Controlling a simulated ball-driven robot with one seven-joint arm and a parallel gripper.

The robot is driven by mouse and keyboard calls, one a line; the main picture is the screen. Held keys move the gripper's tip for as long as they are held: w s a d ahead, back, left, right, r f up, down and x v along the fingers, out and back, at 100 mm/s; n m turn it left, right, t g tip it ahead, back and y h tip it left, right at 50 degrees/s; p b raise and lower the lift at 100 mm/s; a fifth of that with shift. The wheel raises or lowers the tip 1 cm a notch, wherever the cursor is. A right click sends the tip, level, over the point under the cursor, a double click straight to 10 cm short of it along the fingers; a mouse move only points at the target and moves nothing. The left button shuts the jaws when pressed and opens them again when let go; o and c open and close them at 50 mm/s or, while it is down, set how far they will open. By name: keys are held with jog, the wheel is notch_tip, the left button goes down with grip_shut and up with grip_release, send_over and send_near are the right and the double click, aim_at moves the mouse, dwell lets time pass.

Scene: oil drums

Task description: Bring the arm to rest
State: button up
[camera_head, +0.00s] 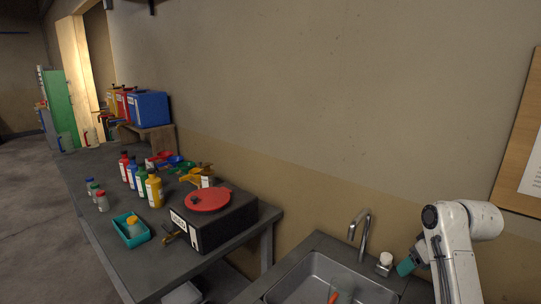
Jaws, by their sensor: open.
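My white arm (455,245) rises at the lower right, in front of the sink's right end. Its bent joint shows near the wall, and a link runs down out of the bottom of the picture. My gripper is not in view, so I cannot see its fingers or anything near them.
A metal sink (300,268) with a tap (360,225) is left of my arm. A white-capped container (385,262) and a teal object (405,267) are close to the arm. A dark workbench (140,272) holds bottles, a teal tray (120,233) and a black box (215,226) with a red disc.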

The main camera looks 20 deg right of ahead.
jog(key=shift+n+y, duration=0.4)
jog(key=shift+n, duration=0.4)
jog(key=s+a+f, duration=0.2)
jog(key=a+f, duration=0.2)
jog(key=a, duration=0.4)
jog(key=s+a+f, duration=0.2)
jog(key=a+f, duration=0.2)
jog(key=a, duration=0.4)
jog(key=s+a+f, duration=0.2)
jog(key=a+f, duration=0.2)
jog(key=a, duration=0.5)
jog(key=shift+s+a+f, duration=0.1)
jog(key=shift+s+f, duration=0.05)
jog(key=shift+s, duration=0.15)
jog(key=s+a, duration=0.5)
jog(key=s, duration=0.2)
jog(key=s+f+g+b, duration=0.2)
jog(key=s+f+b, duration=0.3)
jog(key=f, duration=0.3)
jog(key=s+d+f+g+b, duration=0.1)
jog(key=s+f+b, duration=0.4)
jog(key=f, duration=0.4)
jog(key=shift+s+d+g, duration=0.25)
jog(key=shift+s+g, duration=0.15)
